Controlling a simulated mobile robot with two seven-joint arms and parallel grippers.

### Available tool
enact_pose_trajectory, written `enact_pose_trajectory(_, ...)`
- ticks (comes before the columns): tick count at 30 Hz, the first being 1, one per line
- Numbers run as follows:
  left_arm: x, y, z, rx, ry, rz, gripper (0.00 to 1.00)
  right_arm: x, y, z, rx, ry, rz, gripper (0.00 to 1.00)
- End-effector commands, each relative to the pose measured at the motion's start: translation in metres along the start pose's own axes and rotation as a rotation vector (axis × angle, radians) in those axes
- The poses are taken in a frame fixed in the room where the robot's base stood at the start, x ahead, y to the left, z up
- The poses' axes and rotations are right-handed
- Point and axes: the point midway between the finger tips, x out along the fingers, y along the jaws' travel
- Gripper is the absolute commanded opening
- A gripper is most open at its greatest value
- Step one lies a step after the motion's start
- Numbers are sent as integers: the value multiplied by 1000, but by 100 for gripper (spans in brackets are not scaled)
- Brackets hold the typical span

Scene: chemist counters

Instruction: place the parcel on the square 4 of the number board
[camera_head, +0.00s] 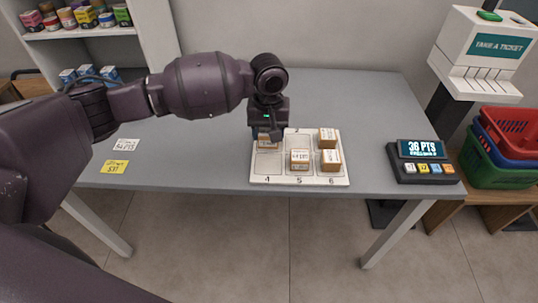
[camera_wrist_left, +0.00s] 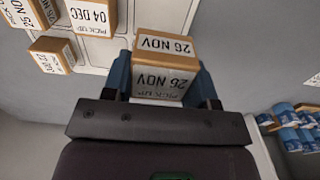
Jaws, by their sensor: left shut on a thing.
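My left gripper (camera_head: 267,138) is shut on a small brown parcel (camera_head: 267,144) over the back left part of the white number board (camera_head: 268,181). In the left wrist view the parcel (camera_wrist_left: 165,70) sits between the blue fingers of my left gripper (camera_wrist_left: 165,82), its white label reading 26 NOV. I cannot tell whether it touches the board. Square 4 (camera_head: 267,165), at the front left, is bare, just in front of the gripper. Other parcels stand on square 5 (camera_head: 299,159), on square 6 (camera_head: 331,160) and behind square 6 (camera_head: 327,138). My right gripper is out of view.
The grey counter (camera_head: 220,165) is clear around the board. A points display (camera_head: 422,162) stands to the right. Two small cards, one white (camera_head: 126,145) and one yellow (camera_head: 114,167), lie at the left. A ticket dispenser (camera_head: 485,55) and stacked baskets (camera_head: 500,160) are farther right.

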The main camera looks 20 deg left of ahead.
Motion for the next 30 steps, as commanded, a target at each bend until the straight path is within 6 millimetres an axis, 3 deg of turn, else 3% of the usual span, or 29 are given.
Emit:
enact_pose_trajectory(3, 20, 0, 0, 0, -1, 0, 28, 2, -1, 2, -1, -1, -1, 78)
enact_pose_trajectory(13, 41, 0, 0, 0, 0, 0, 28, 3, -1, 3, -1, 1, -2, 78)
enact_pose_trajectory(21, 83, 0, 0, 0, -1, -1, 28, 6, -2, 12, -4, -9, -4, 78)
enact_pose_trajectory(30, 85, 0, -1, 0, 2, 0, 28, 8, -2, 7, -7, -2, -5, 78)
